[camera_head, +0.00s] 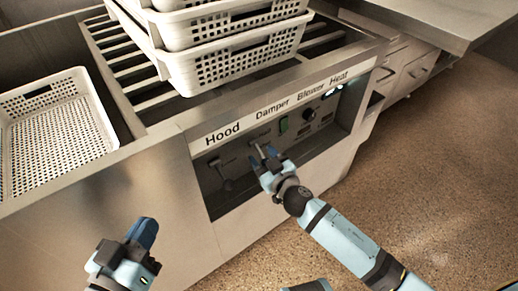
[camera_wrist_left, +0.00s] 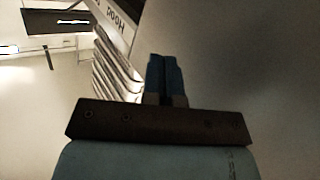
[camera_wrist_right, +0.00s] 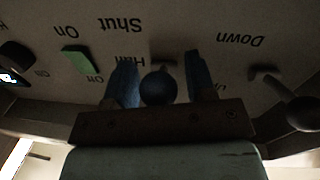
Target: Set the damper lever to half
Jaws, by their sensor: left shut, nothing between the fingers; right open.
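The damper lever, seen best by its round dark knob (camera_wrist_right: 158,88) in the right wrist view, stands on the control panel under the "Damper" label (camera_head: 272,108). My right gripper (camera_wrist_right: 160,78) is open, with one blue finger on each side of the knob. I cannot tell whether either finger touches it. "Shut" is printed on the panel near the lever, and a "Half" mark is partly hidden by the gripper. In the head view my right gripper (camera_head: 264,156) covers part of the lever. My left gripper (camera_head: 143,233) is shut and empty in front of the cabinet, away from the panel.
The hood lever (camera_head: 219,172) is left of the damper lever; its knob (camera_wrist_right: 302,112) is close by in the right wrist view. A green switch (camera_head: 284,125) and a dark blower knob (camera_head: 309,115) are to the right. White perforated baskets (camera_head: 230,68) are stacked above.

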